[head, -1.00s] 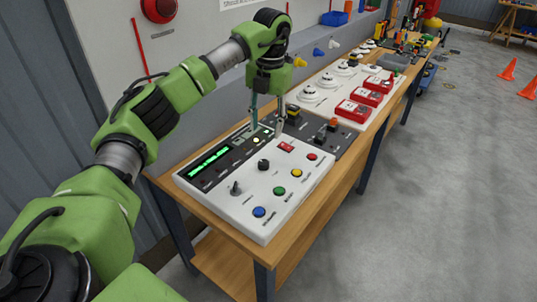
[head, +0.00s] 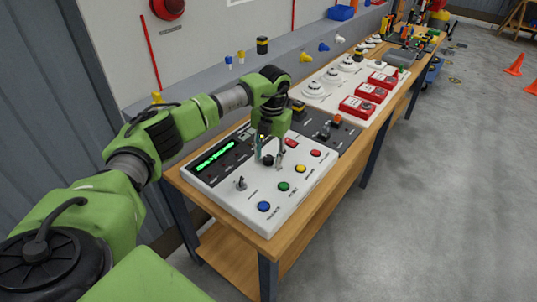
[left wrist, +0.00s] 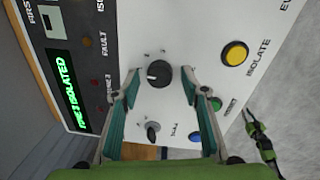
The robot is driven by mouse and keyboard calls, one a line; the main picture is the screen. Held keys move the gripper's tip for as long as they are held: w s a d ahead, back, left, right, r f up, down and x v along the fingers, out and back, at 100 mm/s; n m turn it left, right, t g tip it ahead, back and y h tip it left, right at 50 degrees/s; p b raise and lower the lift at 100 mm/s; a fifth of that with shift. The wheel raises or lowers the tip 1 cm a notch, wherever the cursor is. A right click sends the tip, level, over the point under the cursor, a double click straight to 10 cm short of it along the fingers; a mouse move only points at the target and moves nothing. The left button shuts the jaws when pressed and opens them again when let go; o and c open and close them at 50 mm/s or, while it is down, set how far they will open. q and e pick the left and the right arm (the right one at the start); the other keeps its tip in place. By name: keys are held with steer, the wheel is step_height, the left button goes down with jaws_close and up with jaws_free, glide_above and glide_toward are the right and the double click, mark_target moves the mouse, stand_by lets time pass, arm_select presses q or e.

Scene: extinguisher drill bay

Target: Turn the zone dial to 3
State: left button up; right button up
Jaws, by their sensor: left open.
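A white control panel (head: 225,190) with a green-lit display lies on the wooden bench. The zone dial (left wrist: 158,73) is a round black knob with a pale mark pointing left in the left wrist view. In the head view the dial (head: 268,159) is partly hidden by my left gripper (head: 269,163). My left gripper is open and empty; in the left wrist view its fingertips (left wrist: 160,84) are apart, on either side of the dial's lower edge. I cannot tell if they touch it. My right gripper (left wrist: 256,122) seems to show small at the right edge there, its jaws unclear.
A key switch (head: 240,183) stands up near the dial. Blue (head: 264,206), green (head: 284,186), yellow (head: 300,168) and red (head: 316,153) buttons line the panel's near side. A dark box (head: 335,133), red call points (head: 357,107) and white detectors sit farther along.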

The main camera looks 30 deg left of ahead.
arm_select(q)
steer(key=shift+c, duration=0.4)
steer(key=c, duration=1)
steer(key=shift+c, duration=0.2)
arm_select(e)
steer(key=shift+s, duration=0.35)
arm_select(q)
steer(key=shift+m, duration=0.4)
arm_select(e)
steer(key=shift+f, duration=0.2)
arm_select(q)
steer(key=m+b, duration=0.1)
steer(key=m, duration=0.1)
steer(key=shift+a+m, duration=0.1)
steer(key=shift+m, duration=0.3)
steer(key=m+b, duration=0.2)
steer(key=m, duration=0.3)
steer(key=shift+t, duration=0.3)
steer(key=m+b, duration=0.1)
steer(key=m, duration=0.3)
steer(key=shift+a+m, duration=0.1)
steer(key=shift+m, duration=0.3)
steer(key=shift+w+r+m+h+b, duration=0.1)
steer(key=shift+m+h+b, duration=0.25)
steer(key=shift+m, duration=1.95)
arm_select(e)
steer(key=shift+w+f, duration=0.15)
steer(key=shift+f, duration=2.05)
